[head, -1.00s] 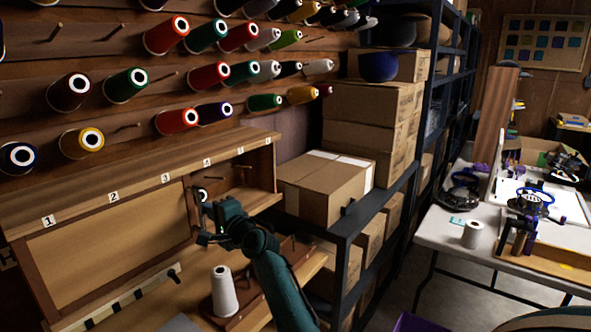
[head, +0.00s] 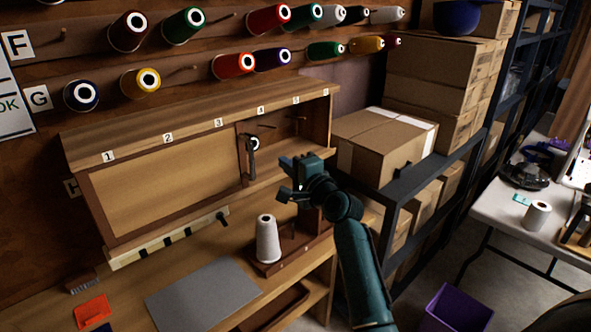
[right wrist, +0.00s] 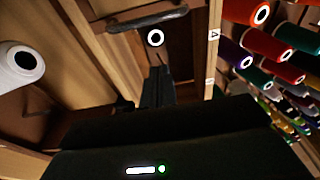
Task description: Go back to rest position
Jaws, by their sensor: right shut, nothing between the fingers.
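My right gripper (head: 287,180) is shut and empty. It stands out in front of the wooden wall cabinet (head: 196,128), below and to the right of its open compartment. In the right wrist view its dark fingers (right wrist: 157,88) point toward the cabinet opening, with nothing between them. A dark handle (head: 251,158) and a white-ringed spool end show at the cabinet opening; the handle also shows in the wrist view (right wrist: 148,20). My left gripper is not in view.
A white thread cone (head: 267,240) stands on a wooden base on the bench, below the gripper. A grey mat (head: 203,292) lies to its left. Cardboard boxes (head: 383,140) fill the dark metal shelf at right. A purple bin (head: 459,307) stands on the floor.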

